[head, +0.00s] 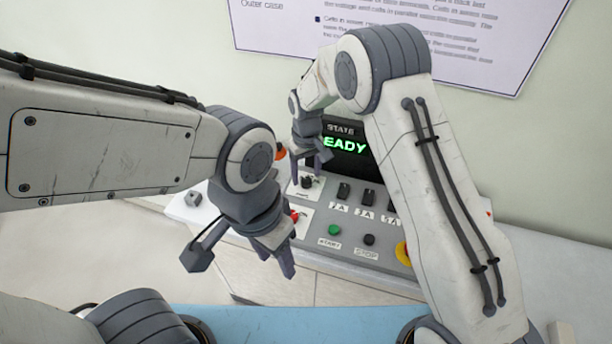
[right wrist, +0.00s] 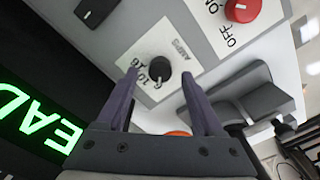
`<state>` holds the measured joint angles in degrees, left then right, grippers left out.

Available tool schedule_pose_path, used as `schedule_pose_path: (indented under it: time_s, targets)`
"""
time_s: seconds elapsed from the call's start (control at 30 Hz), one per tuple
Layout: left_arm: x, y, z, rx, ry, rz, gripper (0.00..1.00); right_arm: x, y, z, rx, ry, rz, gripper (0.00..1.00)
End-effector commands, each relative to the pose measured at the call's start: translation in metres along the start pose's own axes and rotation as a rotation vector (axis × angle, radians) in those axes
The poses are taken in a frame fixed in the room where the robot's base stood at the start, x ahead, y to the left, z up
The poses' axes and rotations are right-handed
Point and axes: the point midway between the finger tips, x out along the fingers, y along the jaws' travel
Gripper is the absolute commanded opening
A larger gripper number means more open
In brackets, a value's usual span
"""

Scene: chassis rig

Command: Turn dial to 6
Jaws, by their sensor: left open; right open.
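The dial is a small black knob (right wrist: 160,68) on a white plate (right wrist: 150,45) marked AMPS, with numbers including 10 and 16 beside it. I cannot tell which number it points to. The dial also shows in the head view (head: 307,182) on the sloping panel. My right gripper (head: 306,172) is open over the dial. In the right wrist view its two fingers (right wrist: 158,76) stand either side of the knob; contact is not clear. My left gripper (head: 276,262) is open and empty, in front of the panel's left part.
A red ON/OFF knob (right wrist: 242,10) sits beside the dial. The panel has black switches, a green START button (head: 334,230), a black STOP button (head: 369,240) and a yellow-based button (head: 402,252). A screen (head: 345,146) reads READY behind. My right arm covers the panel's right part.

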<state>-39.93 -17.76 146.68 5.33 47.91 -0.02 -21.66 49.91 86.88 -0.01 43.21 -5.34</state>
Motion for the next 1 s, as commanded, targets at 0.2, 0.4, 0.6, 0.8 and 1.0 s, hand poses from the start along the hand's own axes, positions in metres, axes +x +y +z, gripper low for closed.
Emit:
schedule_pose_path:
  time_s: [0.2, 0.4, 0.6, 0.8, 1.0]
  targets:
    - [0.011, -0.001, 0.001, 0.000, 0.000, 0.000, 0.50, -0.043, 0.000, -0.001, 0.000, 0.006, 0.001, 0.69]
    - [0.016, -0.001, 0.001, 0.000, 0.000, 0.000, 0.50, -0.077, 0.001, -0.001, 0.000, 0.004, 0.001, 0.69]
    - [0.017, -0.001, 0.001, 0.000, 0.000, 0.000, 0.50, -0.091, 0.001, -0.001, 0.000, 0.002, 0.000, 0.69]
    - [0.017, -0.001, 0.001, 0.000, 0.000, 0.000, 0.50, -0.092, 0.000, -0.001, 0.000, 0.001, 0.000, 0.69]
    - [0.017, -0.001, 0.001, 0.000, 0.000, 0.000, 0.50, -0.092, 0.000, -0.001, 0.000, 0.001, 0.000, 0.69]
